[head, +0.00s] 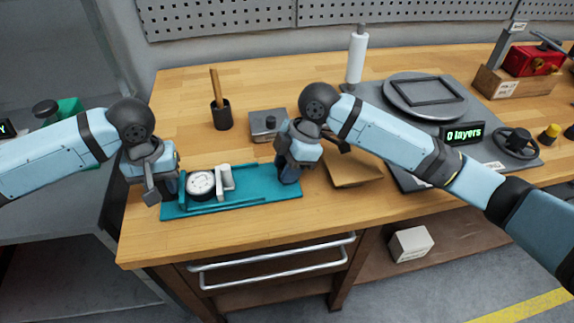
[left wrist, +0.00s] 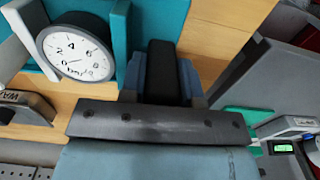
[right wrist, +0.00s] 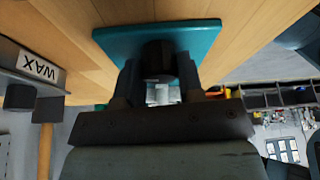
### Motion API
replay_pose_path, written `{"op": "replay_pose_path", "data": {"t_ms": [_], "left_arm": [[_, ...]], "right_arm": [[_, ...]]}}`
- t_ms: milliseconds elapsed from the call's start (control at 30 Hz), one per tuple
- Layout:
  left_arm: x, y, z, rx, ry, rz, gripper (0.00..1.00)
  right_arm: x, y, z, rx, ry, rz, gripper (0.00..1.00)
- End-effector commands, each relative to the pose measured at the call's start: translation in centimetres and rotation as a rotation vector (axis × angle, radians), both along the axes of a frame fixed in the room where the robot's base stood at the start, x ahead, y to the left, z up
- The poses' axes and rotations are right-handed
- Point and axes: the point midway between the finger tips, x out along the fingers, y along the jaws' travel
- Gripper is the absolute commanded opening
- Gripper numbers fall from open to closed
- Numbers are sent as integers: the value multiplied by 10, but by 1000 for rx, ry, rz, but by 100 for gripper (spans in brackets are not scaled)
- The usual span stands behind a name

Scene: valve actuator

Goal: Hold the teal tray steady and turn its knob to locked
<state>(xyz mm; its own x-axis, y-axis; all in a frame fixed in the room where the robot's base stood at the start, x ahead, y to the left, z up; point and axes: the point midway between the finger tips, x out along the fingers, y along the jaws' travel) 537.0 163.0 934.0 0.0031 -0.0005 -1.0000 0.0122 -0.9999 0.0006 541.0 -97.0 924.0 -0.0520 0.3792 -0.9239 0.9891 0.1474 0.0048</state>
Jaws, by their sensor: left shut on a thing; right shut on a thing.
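The teal tray (head: 255,197) lies on the wooden bench near its front left. It bears a round white dial (head: 201,184) with dark marks and a white bracket (head: 226,182). My left gripper (head: 167,186) is at the tray's left end, shut on a dark block (left wrist: 162,72) in the left wrist view. My right gripper (head: 290,173) is at the tray's right end, pointing down. In the right wrist view its fingers are shut on a dark round knob (right wrist: 158,58) over the teal surface (right wrist: 205,36). The knob is hidden in the head view; its setting cannot be read.
Behind the tray stand a grey box (head: 268,123) and a dark cup (head: 221,116) with a wooden handle. A cardboard-coloured tray (head: 355,170) lies right of my right gripper. Further right are a dark machine with a display (head: 462,133) and a handwheel (head: 515,141).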

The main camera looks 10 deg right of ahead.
Motion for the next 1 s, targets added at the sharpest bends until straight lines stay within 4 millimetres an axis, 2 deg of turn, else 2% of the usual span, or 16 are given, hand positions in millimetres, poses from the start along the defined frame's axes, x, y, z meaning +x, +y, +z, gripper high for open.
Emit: {"op": "replay_pose_path", "data": {"t_ms": [33,1000], "left_arm": [[-2,0,-5,3,7,-2,0],[-2,1,-4,4,7,-1,0]], "right_arm": [[0,0,-1,1,-1,-43,11],[-3,2,-1,7,1,-945,11]]}}
